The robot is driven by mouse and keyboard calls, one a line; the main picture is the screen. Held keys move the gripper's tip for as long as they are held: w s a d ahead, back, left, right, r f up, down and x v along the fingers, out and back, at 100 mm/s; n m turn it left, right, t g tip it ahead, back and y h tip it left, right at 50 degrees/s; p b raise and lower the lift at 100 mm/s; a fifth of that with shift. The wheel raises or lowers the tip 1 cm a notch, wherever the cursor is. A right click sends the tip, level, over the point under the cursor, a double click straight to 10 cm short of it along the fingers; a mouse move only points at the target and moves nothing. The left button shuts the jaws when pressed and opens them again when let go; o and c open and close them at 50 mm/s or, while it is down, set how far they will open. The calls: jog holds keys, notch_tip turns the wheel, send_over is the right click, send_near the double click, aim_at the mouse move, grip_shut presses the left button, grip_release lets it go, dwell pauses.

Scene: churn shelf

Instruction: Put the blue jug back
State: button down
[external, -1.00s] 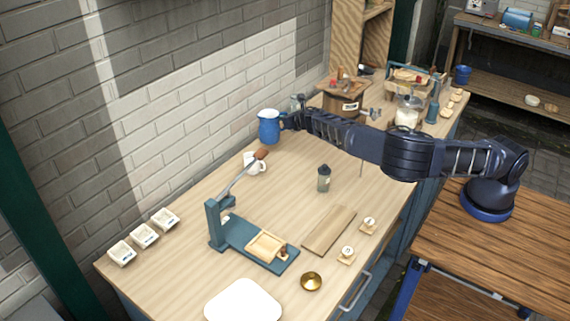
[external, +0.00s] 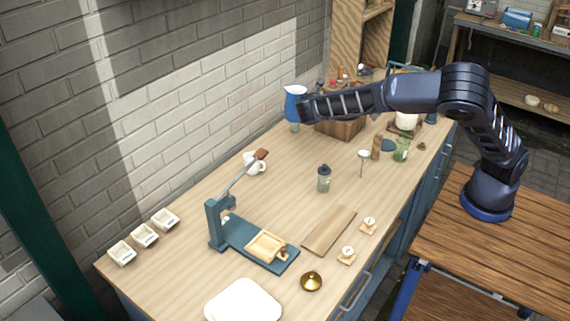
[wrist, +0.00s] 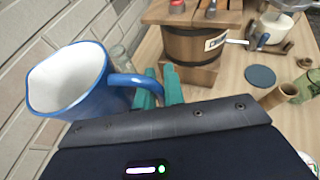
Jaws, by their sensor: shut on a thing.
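The blue jug (external: 294,104) is held up at the back of the bench near the brick wall, in front of a glass jar. In the wrist view the jug (wrist: 75,85) fills the left side, its white inside showing empty and its rim roughly level. My gripper (wrist: 158,88) has its teal fingers shut on the jug's handle. In the external view my gripper (external: 303,106) is mostly hidden by the wrist. A flat round blue disc (wrist: 260,75) lies bare on the bench; it also shows in the external view (external: 388,145).
A wooden churn (wrist: 195,48) stands just right of the jug. A glass jar (wrist: 119,57) is close behind the jug. A wooden cup (external: 376,147) and a green jar (external: 401,149) stand beside the disc. The bench middle is clear around a dark-lidded jar (external: 323,178).

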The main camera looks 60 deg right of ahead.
jog(key=s+r+m+g+h, duration=0.1)
jog(key=s+r+m+g, duration=0.15)
jog(key=s+r, duration=0.2)
jog(key=shift+g, duration=0.25)
jog(key=f, duration=2)
jog(key=shift+s+a+f, duration=0.25)
jog(key=shift+s+a, duration=0.05)
jog(key=shift+a, duration=0.1)
jog(key=c, duration=1.9)
grip_release()
jog(key=shift+f, duration=0.1)
jog(key=shift+c, duration=0.2)
jog(key=o, duration=0.4)
jog(key=shift+o, duration=0.2)
